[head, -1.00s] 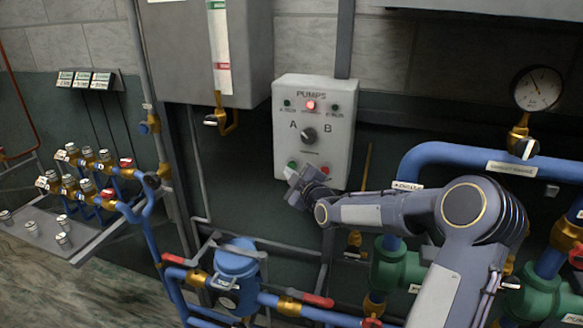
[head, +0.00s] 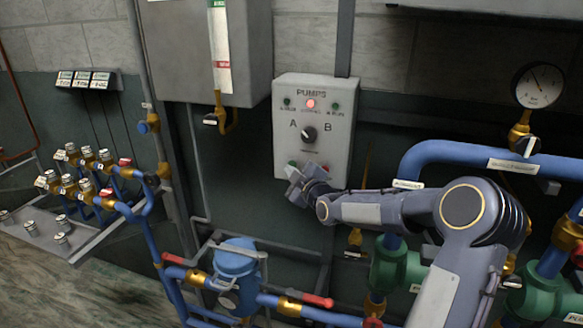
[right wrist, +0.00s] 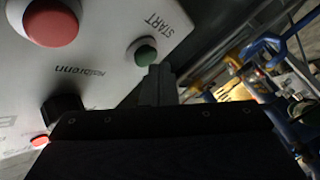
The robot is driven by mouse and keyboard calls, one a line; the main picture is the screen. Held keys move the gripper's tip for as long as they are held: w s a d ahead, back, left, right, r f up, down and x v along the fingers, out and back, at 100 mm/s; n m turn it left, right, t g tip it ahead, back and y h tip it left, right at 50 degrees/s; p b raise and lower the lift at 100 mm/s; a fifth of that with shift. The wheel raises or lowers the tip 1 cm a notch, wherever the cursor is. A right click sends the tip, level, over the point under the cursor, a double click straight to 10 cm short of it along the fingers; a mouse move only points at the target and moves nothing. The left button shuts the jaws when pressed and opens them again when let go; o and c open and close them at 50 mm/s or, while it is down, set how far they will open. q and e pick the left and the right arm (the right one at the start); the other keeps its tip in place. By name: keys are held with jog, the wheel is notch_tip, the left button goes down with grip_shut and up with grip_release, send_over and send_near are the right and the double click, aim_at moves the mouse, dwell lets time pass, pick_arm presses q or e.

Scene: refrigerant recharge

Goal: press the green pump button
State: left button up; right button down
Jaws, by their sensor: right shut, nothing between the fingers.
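The grey pump panel (head: 343,128) hangs on the wall at the centre of the head view. The green pump button (head: 293,163) sits at its lower left, just above my right gripper (head: 293,184). The right wrist view shows the green button (right wrist: 146,53) beside the word START. My right gripper's fingers (right wrist: 158,72) are shut and empty, with their tips close beside the green button. I cannot tell whether they touch it. A large red button (right wrist: 52,22) shows farther left there. My left gripper is not in view.
The panel has a lit red lamp (head: 310,104) and a black A/B selector knob (head: 309,134). Blue pipes (head: 470,153) and a pressure gauge (head: 538,86) stand at the right. A blue canister (head: 236,261) stands below the panel.

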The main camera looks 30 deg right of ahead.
jog(key=shift+w+d, duration=0.35)
jog(key=shift+d, duration=0.05)
dwell(0.8)
jog(key=shift+a+b, duration=0.1)
jog(key=shift+b, duration=0.2)
jog(key=shift+s+a+b, duration=0.6)
jog(key=shift+b, duration=0.1)
jog(key=s+a+b, duration=0.3)
jog(key=b, duration=0.1)
jog(key=shift+s+a, duration=0.15)
jog(key=shift+a, duration=0.25)
dwell(0.5)
